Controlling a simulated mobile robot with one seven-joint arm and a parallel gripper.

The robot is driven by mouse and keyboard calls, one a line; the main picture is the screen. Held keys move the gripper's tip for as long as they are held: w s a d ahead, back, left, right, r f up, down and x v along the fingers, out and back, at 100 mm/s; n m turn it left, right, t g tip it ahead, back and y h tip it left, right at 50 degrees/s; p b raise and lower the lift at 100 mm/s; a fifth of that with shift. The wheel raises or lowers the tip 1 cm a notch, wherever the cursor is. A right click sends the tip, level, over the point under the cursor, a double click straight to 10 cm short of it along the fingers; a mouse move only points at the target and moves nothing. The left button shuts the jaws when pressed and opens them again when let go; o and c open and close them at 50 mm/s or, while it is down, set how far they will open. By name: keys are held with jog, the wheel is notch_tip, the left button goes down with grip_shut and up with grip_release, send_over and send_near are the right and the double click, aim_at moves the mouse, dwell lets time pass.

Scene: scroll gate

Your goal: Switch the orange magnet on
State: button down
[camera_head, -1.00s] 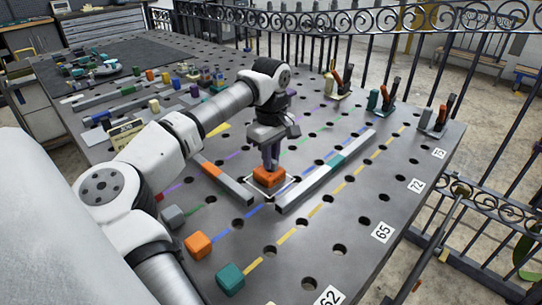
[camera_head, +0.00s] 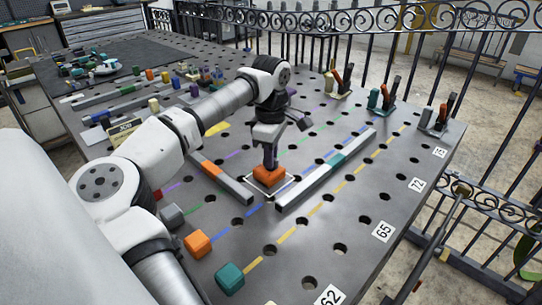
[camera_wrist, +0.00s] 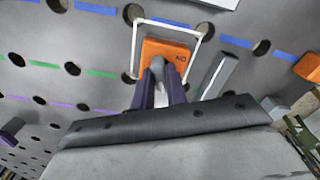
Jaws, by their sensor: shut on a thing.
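The orange magnet (camera_head: 268,176) sits on the perforated metal table inside a white square outline, between two grey bars. In the wrist view, the magnet's orange top (camera_wrist: 172,47) carries a marking that seems to read ON. My gripper (camera_head: 270,163) points down onto the magnet. In the wrist view, the purple fingers (camera_wrist: 158,68) are closed together on a small grey knob on the magnet's top, mostly hidden by the fingertips. I cannot tell the knob's exact angle.
A grey bar with an orange band (camera_head: 219,178) lies left of the magnet; one with a teal band (camera_head: 330,168) lies right. Grey (camera_head: 172,216), orange (camera_head: 197,243) and teal (camera_head: 229,278) blocks stand at the near edge. Clamps (camera_head: 435,120) stand far right.

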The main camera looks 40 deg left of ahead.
jog(key=n, duration=0.6)
jog(key=shift+n+b, duration=0.3)
jog(key=shift+b, duration=0.1)
jog(key=n+b, duration=0.1)
jog(key=n, duration=0.5)
jog(key=shift+n, duration=0.4)
jog(key=c, duration=1.4)
grip_release()
jog(key=shift+r, duration=0.1)
notch_tip(320, 180, up, 14)
jog(key=p, duration=1)
jog(key=shift+f+p, duration=0.2)
jog(key=shift+p, duration=0.1)
